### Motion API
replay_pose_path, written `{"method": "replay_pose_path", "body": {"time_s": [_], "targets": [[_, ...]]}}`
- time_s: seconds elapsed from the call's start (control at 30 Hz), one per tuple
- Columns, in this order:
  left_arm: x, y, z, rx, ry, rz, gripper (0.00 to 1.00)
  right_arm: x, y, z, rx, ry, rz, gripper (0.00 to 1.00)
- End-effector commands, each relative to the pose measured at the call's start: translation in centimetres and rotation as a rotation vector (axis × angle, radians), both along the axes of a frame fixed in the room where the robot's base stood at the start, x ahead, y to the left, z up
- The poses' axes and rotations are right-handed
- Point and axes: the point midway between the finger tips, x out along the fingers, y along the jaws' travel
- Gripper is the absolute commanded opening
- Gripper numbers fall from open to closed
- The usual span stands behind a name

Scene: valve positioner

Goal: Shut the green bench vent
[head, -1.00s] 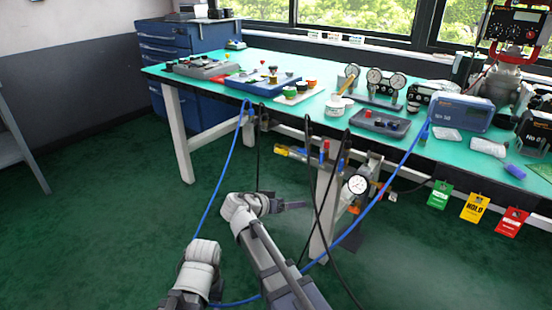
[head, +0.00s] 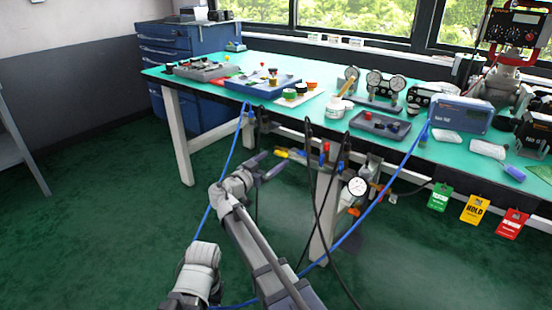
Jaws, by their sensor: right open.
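My right gripper (head: 270,164) is open and empty, in the air in front of the bench's front edge. It is left of and a little below the yellow handle (head: 282,153) on the piping under the bench. A green bench vent cannot be told apart in this view; the fittings under the bench are small and partly hidden by cables. A red and blue fitting (head: 325,154), a round white gauge (head: 357,186) and an orange part (head: 354,211) show there. My left arm is at the lower left; its gripper is not in view.
The green-topped bench (head: 225,65) carries trays, gauges and a blue-grey box (head: 460,114). A blue hose (head: 360,219) and black cables (head: 312,185) hang in front of the piping, right of my right gripper. Green, yellow and red tags hang at right.

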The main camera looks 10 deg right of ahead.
Motion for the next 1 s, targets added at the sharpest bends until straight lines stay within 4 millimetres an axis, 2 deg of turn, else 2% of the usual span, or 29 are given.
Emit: {"method": "replay_pose_path", "body": {"time_s": [0.2,0.57,1.0], "targets": [[0.0,0.0,0.0,0.000,0.000,0.000,0.42,1.3,-1.6,0.0,0.001,0.001,-0.001,0.93],[0.0,0.0,0.0,0.000,0.000,0.000,0.42,1.5,-1.9,0.0,0.000,0.001,0.000,0.91],[0.0,0.0,0.0,0.000,0.000,0.000,0.42,1.5,-1.9,0.0,0.001,0.001,0.000,0.42]]}}
